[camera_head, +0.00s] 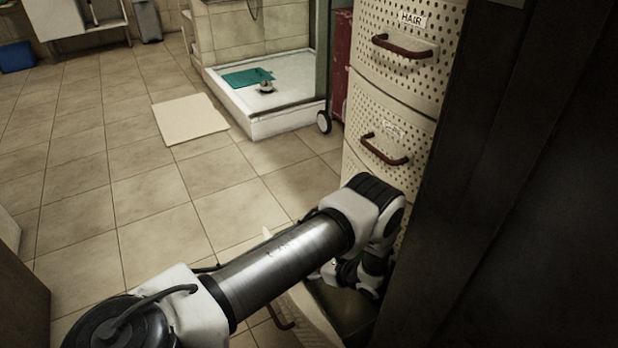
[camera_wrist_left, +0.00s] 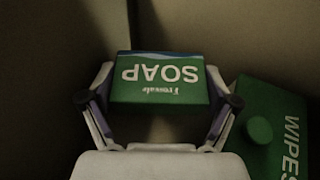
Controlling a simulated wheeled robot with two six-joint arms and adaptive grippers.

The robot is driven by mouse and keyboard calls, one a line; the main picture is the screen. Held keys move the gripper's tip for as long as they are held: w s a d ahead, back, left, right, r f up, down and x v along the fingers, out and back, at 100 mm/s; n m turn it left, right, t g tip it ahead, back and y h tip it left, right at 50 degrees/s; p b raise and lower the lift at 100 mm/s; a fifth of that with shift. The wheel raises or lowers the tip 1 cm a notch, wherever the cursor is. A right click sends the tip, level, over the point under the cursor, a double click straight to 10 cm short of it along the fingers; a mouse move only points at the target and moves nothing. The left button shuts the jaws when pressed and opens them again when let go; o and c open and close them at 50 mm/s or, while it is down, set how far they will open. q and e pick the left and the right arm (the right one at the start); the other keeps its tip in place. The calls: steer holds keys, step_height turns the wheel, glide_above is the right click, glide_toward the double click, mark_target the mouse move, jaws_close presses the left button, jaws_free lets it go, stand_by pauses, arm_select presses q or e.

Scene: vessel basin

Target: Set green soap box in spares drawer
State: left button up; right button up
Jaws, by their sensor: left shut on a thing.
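The green soap box (camera_wrist_left: 160,82) is in the left wrist view, its white SOAP lettering upside down in the picture. My left gripper (camera_wrist_left: 160,100) is shut on it, with one finger at each side. In the head view my left arm reaches down into an open lower drawer (camera_head: 312,322) of the perforated cabinet; the arm hides much of it. No label shows on this drawer. The wrist view shows plain brown walls around the box; whether the box touches the drawer floor I cannot tell. My right gripper is not in view.
A green WIPES pack (camera_wrist_left: 280,125) with a round cap lies right beside the held box. Closed drawers, the top one labelled HAIR (camera_head: 405,40), rise above the open one. A dark panel (camera_head: 500,200) stands close at right. The tiled floor at left is mostly clear.

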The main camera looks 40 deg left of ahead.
arm_select(q)
steer(key=o, duration=1)
steer(key=shift+c, duration=0.2)
steer(key=shift+r, duration=0.1)
steer(key=shift+r+p, duration=0.7)
steer(key=p+v, duration=0.2)
steer(key=v, duration=0.5)
steer(key=shift+d, duration=0.2)
steer(key=shift+r, duration=0.1)
